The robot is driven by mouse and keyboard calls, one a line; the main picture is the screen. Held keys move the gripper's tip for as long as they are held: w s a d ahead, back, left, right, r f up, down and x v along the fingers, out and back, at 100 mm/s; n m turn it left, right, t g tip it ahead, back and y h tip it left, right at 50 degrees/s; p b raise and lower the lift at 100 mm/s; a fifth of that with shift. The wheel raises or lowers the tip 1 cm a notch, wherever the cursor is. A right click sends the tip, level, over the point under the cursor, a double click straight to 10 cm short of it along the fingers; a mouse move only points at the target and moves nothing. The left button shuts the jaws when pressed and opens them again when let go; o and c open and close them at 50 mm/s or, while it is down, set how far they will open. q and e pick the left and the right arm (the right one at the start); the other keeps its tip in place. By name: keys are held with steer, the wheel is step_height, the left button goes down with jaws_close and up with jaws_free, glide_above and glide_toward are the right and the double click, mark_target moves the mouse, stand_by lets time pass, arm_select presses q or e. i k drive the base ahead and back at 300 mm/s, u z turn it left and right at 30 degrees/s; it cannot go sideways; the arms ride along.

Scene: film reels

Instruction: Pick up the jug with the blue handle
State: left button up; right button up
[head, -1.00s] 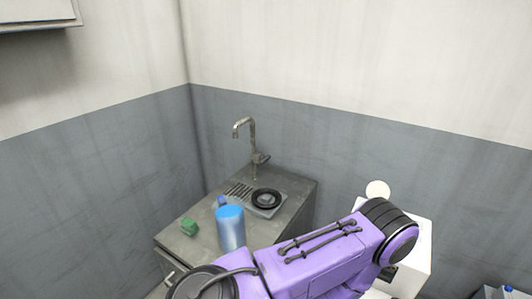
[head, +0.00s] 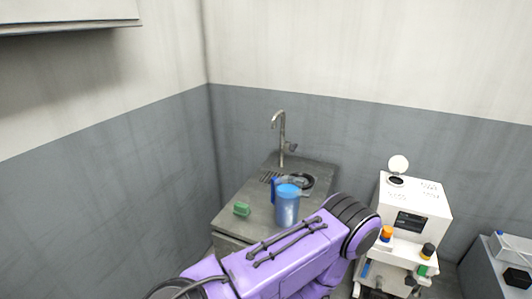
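The blue jug (head: 288,207) stands upright on the grey sink counter (head: 243,212). Its darker blue handle (head: 274,189) is on its left side. Its lower part is close to my purple arm in the picture, and I cannot tell how far apart they are. The arm crosses the lower middle of the head view. No gripper fingers show on either side, so neither gripper can be seen.
A metal tap (head: 281,138) rises at the back of the counter. A black round thing (head: 306,181) lies behind the jug. A green block (head: 241,209) lies to its left. A white machine (head: 414,208) with coloured caps stands at right. A grey box (head: 497,268) is at far right.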

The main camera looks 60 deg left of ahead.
mark_target(286, 193)
steer(key=u, duration=1.55)
